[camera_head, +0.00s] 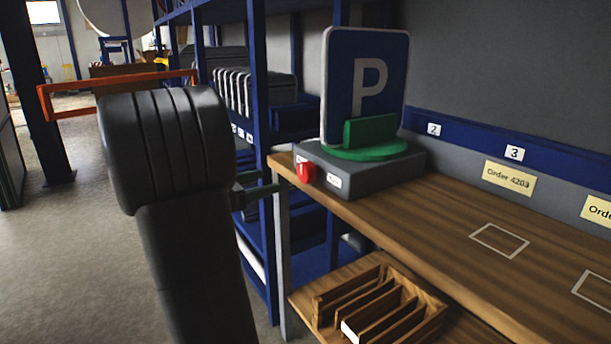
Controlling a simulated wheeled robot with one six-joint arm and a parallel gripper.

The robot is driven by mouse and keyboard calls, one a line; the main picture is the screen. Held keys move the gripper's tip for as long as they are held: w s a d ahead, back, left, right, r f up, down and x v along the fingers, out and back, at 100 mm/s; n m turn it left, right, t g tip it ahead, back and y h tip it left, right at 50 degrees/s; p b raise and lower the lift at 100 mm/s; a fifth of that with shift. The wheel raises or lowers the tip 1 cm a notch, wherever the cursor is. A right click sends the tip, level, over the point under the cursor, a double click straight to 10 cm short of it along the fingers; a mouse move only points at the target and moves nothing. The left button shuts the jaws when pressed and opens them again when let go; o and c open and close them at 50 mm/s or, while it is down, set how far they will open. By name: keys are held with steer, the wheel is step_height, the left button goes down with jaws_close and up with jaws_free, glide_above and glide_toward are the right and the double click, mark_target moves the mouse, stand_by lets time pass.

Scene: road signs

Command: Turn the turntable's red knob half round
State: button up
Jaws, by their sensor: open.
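The turntable (375,181) is a grey box with a green disc (368,150) on top, at the left end of the wooden bench. Its red knob (306,172) is on the front face, near the left corner. A blue parking sign (341,72) with a white P stands upright on the disc, behind a green block (370,131). My gripper (272,182) shows just left of the knob, its fingers pointing right. It is open, empty and apart from the knob. My dark arm hides the rest of it.
The bench top (450,215) is clear right of the turntable, with white outlined squares on it. A slotted wooden rack (380,305) sits on the lower shelf. Blue shelving (262,110) stands behind my arm. An orange frame (70,95) is at the left.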

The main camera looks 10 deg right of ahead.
mark_target(301, 172)
steer(key=b+x, duration=0.1)
steer(key=x, duration=1.1)
steer(key=shift+d, duration=0.15)
steer(key=shift+c, duration=0.4)
steer(key=c, duration=0.9)
steer(key=shift+o, duration=0.2)
steer(key=shift+f, duration=0.1)
